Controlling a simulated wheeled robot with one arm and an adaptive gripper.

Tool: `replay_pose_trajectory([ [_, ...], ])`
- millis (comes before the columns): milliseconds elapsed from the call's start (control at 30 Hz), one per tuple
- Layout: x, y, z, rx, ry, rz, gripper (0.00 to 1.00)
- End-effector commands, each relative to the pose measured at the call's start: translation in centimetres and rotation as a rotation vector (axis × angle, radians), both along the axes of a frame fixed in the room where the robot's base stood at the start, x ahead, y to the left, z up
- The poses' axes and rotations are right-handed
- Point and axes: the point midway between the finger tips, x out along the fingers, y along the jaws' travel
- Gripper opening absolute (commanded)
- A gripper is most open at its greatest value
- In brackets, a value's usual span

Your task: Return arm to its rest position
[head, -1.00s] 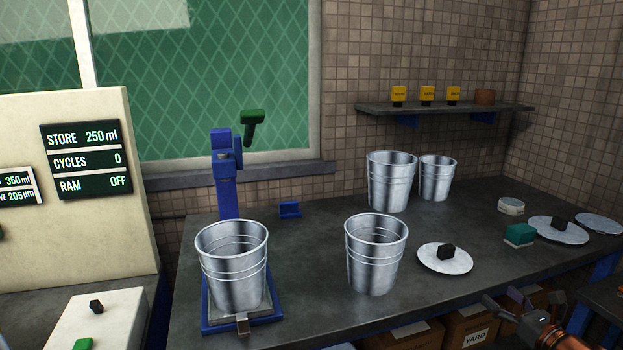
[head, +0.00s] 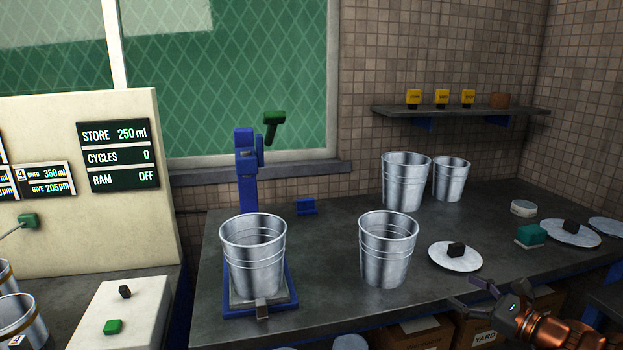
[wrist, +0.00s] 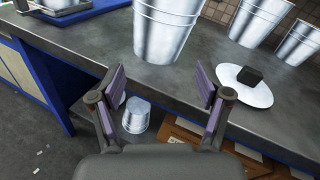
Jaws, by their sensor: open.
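My gripper (head: 486,294) is at the lower right of the head view, in front of the bench's front edge, with my copper-coloured arm behind it. In the wrist view its two purple-padded fingers (wrist: 162,88) are wide apart with nothing between them. The nearest bench items are a metal pail (head: 388,262) and a round lid with a black knob (head: 455,257); both stand apart from the gripper. Another pail (head: 253,265) stands on the blue press base (head: 230,312), under the press with a green handle (head: 272,122).
Two more pails (head: 405,185) (head: 451,182) stand at the back. A teal block (head: 531,234), another lid (head: 570,238) and a small round tin (head: 523,208) lie at the right. A shelf (head: 460,112) is on the wall. Boxes (head: 418,335) sit below the bench.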

Motion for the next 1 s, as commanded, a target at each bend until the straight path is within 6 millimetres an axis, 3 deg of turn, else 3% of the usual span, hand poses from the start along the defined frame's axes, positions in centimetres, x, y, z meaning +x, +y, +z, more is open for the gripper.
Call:
replay_pose_trajectory([
  [167, -2.3, 9.9, 2.7, -0.193, -0.044, 0.268, 0.76],
  [300, -6.1, 17.0, 3.6, -0.366, -0.083, 0.5, 0.76],
  [500, -12.9, 23.8, 3.7, -0.61, -0.144, 0.814, 0.76],
  [600, -16.6, 25.8, 3.3, -0.73, -0.169, 0.966, 0.76],
  [733, -21.3, 27.0, 2.7, -0.887, -0.199, 1.154, 0.76],
  [867, -25.5, 26.7, 2.2, -1.047, -0.225, 1.329, 0.76],
  [1000, -29.5, 25.0, 2.0, -1.219, -0.246, 1.507, 0.76],
])
